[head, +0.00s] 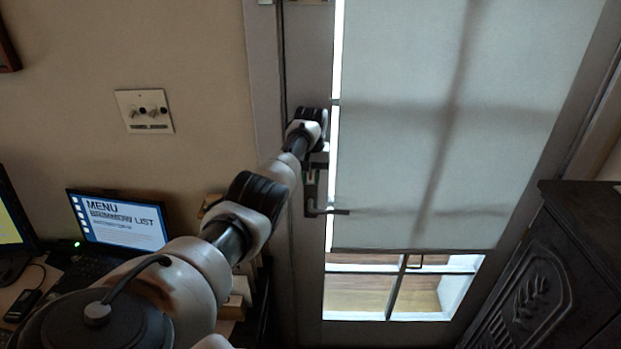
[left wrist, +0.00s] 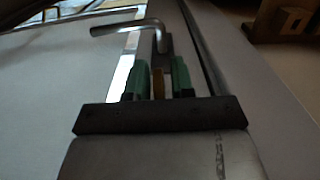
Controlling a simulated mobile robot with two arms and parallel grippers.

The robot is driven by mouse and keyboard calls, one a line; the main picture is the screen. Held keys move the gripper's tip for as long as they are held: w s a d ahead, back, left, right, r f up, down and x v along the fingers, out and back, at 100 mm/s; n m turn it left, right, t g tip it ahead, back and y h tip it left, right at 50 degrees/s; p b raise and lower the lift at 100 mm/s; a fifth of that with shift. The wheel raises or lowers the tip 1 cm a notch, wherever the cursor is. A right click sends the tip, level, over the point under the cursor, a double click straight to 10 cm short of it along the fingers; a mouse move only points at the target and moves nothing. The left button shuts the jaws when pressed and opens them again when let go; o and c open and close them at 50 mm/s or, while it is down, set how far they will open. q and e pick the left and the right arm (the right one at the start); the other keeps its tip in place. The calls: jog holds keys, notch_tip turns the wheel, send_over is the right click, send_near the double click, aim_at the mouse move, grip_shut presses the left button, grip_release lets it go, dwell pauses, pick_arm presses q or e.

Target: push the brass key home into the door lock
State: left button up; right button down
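The brass key (left wrist: 158,83) shows as a small brown-gold piece between the two green fingertips of my left gripper (left wrist: 161,78) in the left wrist view. A narrow pale strip shows beside the key, so I cannot tell whether the fingers grip it. In the head view my left gripper (head: 318,155) is at the door's left edge, just above the handle, with its fingertips mostly hidden. The dark lock plate (head: 311,188) carries a lever handle (head: 330,211), which also shows in the left wrist view (left wrist: 125,28). The keyhole and key depth are hidden. My right gripper is not in view.
The door has a pale blind (head: 400,130) over its glass. A dark carved cabinet (head: 560,270) stands at the right. A laptop (head: 120,222) and a phone (head: 22,305) are on the desk at the left. A switch plate (head: 144,111) is on the wall.

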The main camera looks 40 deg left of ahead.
pick_arm(q)
jog(key=shift+o, duration=1.2)
jog(key=shift+w+r, duration=0.1)
jog(key=shift+r, duration=0.05)
notch_tip(320, 180, up, 10)
jog(key=b, duration=0.3)
jog(key=shift+r, duration=0.35)
jog(key=shift+c, duration=0.2)
